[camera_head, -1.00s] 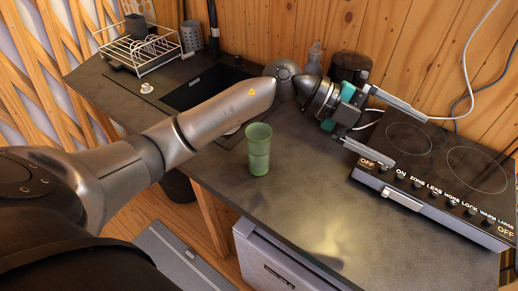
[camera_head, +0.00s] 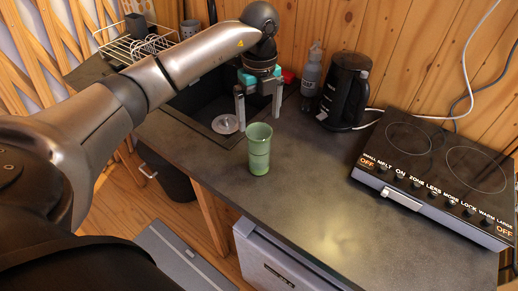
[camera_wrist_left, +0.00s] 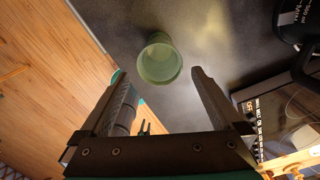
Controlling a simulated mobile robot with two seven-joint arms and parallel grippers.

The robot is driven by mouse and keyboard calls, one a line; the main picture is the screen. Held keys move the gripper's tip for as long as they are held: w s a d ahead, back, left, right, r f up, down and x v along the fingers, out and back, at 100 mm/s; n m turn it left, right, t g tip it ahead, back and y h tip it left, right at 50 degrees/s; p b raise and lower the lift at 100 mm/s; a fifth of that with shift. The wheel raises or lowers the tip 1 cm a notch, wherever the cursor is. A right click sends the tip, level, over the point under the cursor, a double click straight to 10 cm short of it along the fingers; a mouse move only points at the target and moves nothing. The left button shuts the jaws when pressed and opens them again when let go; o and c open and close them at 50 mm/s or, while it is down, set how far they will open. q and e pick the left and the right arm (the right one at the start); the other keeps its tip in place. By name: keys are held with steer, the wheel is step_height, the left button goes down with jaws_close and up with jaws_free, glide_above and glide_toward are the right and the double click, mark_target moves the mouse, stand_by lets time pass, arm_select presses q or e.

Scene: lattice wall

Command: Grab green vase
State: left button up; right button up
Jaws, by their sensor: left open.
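The green vase (camera_head: 259,149) stands upright on the dark countertop, near its front edge. In the left wrist view the green vase (camera_wrist_left: 159,62) shows from above, beyond the fingertips and roughly between their lines. My left gripper (camera_head: 259,122) is open and empty, fingers pointing down. In the head view it is behind the vase, over the sink side of the counter. In the left wrist view both fingers of the left gripper (camera_wrist_left: 158,75) are spread apart, with the vase not held. My right gripper is in neither view.
A black kettle (camera_head: 345,90) and a grey bottle (camera_head: 311,72) stand by the wooden wall. A two-ring cooktop (camera_head: 440,170) is on the right. A dish rack (camera_head: 133,50) is at the back left. The countertop (camera_head: 315,190) right of the vase is clear.

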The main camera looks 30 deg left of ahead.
mark_target(259, 143)
arm_select(q)
step_height(259, 143, down, 10)
steer(key=shift+r, duration=0.25)
stand_by(0.3)
steer(key=c, duration=1.3)
steer(key=shift+c, duration=0.7)
steer(key=shift+r, duration=0.15)
